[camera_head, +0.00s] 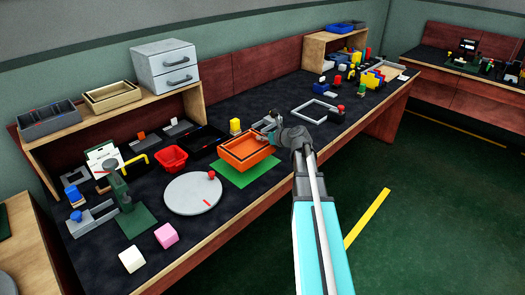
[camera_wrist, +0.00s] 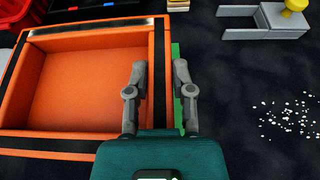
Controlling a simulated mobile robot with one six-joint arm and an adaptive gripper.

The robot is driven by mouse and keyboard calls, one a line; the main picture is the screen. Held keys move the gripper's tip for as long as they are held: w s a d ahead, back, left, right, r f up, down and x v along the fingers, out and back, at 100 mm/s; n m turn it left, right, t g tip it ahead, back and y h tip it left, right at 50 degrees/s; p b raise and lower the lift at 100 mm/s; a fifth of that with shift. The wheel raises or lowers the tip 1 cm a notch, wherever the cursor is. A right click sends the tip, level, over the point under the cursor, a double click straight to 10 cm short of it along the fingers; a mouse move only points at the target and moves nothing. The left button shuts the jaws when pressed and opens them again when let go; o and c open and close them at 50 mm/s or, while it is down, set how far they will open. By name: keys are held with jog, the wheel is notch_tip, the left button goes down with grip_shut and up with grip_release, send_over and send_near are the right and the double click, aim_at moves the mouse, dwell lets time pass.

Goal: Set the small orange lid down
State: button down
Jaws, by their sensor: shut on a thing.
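The small orange lid (camera_wrist: 88,85) looks like a shallow, open, tray-like piece with dark bands along its edges. In the head view, the orange piece (camera_head: 243,146) is over the green mat (camera_head: 246,178) on the dark bench. My gripper (camera_wrist: 159,70) has its two fingers astride the right wall of the orange piece and is shut on it. In the head view, my gripper (camera_head: 268,128) is at its far right side. I cannot tell whether its underside touches what is below, or whether a separate box lies under it.
A red bin (camera_head: 172,158) and a round grey plate (camera_head: 193,194) with a red knob stand to the left. A grey square frame (camera_head: 314,111) lies to the right. White specks (camera_wrist: 292,116) lie on the bench right of my gripper.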

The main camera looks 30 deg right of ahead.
jog(key=shift+w+a+f+b, duration=0.15)
jog(key=shift+w+f+b, duration=0.2)
jog(key=shift+w+f, duration=0.3)
jog(key=shift+f, duration=0.1)
jog(key=shift+w+f+b, duration=0.25)
jog(key=shift+f+b, duration=0.25)
jog(key=shift+b, duration=0.05)
notch_tip(320, 180, down, 3)
jog(key=b, duration=0.3)
jog(key=shift+a, duration=0.1)
jog(key=shift+c, duration=2.4)
grip_release()
jog(key=shift+r, duration=0.15)
